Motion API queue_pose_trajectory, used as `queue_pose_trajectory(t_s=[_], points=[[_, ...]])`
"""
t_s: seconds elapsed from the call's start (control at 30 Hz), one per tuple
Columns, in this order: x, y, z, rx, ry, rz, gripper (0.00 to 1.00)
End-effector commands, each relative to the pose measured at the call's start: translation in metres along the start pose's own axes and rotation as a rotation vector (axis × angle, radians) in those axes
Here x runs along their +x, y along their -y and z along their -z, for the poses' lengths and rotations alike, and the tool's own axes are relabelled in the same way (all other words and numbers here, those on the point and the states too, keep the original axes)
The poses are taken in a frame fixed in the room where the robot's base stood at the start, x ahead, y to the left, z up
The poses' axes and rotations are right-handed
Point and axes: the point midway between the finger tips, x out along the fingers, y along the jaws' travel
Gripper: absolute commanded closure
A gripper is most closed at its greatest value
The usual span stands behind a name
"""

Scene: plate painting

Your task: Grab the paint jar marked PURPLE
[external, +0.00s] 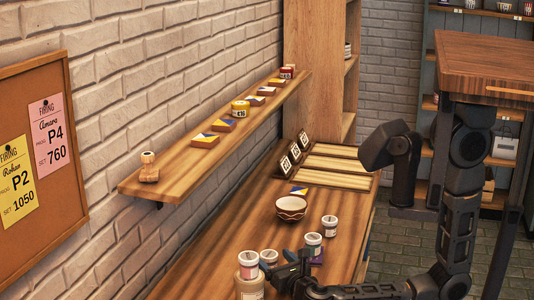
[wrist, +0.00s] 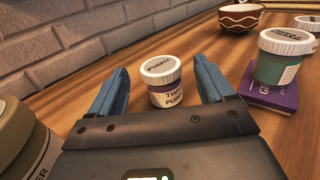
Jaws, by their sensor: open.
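In the external view my gripper (external: 285,264) is low over the counter, beside a small white-lidded jar (external: 269,257) that appears to be the same one.
Another white-lidded jar (external: 330,226) and a patterned bowl (external: 291,208) are farther back. A large can (wrist: 22,140) is close on the left, with a pink-labelled jar (external: 248,266) apparently on it.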

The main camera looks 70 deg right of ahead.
Motion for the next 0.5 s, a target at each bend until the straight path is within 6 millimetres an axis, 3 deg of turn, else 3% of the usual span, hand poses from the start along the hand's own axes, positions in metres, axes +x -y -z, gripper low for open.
queue_pose_trajectory(t_s=[0.2, 0.43, 0.5], points=[[0.022, 0.000, 0.000, 0.001, -0.001, 0.000, 0.19], [0.023, 0.000, 0.000, 0.002, -0.001, 0.000, 0.19], [0.023, 0.000, 0.000, 0.002, -0.001, 0.000, 0.25]])
